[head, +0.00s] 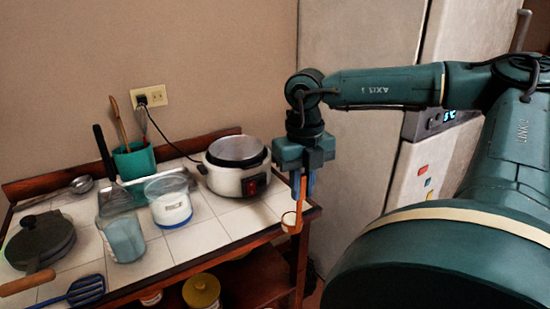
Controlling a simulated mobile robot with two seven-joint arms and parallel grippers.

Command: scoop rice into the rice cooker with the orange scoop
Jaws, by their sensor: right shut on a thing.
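The rice cooker (226,182) is white with a dark red switch panel on its front. My right gripper (302,192) points down and is shut on the orange scoop (298,208). The scoop hangs below the fingers at the counter's right edge, to the right of the cooker and apart from it. A clear container with white contents (173,210), perhaps rice, stands left of the cooker. I cannot tell whether the scoop holds any rice. My left gripper is not in view.
A second clear container (122,238), a teal utensil holder (134,161), a dark lidded pan (40,243) and a blue slotted turner (86,290) crowd the counter's left. The cooker's cord runs to a wall outlet (150,96). Bare tiles (228,219) lie before the cooker.

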